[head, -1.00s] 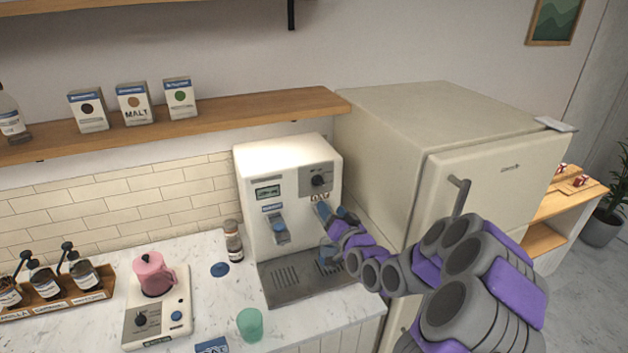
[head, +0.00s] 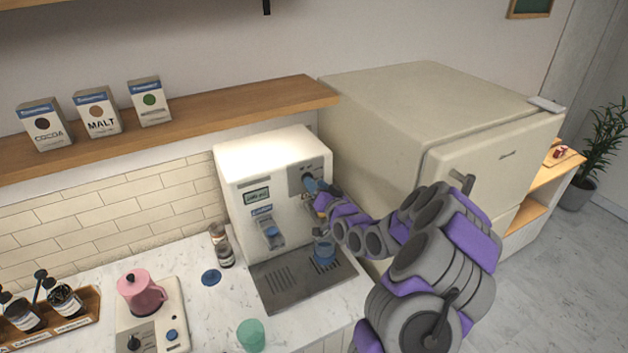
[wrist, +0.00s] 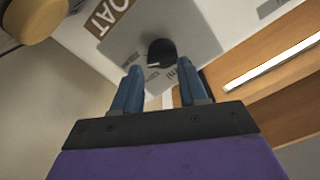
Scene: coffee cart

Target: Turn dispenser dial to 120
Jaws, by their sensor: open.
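The white dispenser (head: 262,170) stands on the counter with a small display (head: 256,196) on its front. Its dark dial sits on a grey panel (head: 296,178) at the upper right of the front, mostly hidden by my gripper in the head view. In the wrist view the black dial (wrist: 161,53) shows just beyond and between the fingertips, on the grey plate with some printed marks. My gripper (wrist: 153,82) has its blue fingers apart and points at the dial; in the head view the gripper (head: 315,186) is at the panel. Contact with the dial cannot be told.
A blue cup (head: 324,251) stands on the drip tray (head: 290,284) below my arm. The fridge (head: 440,110) is close on the right, and a wooden shelf (head: 220,112) is above left.

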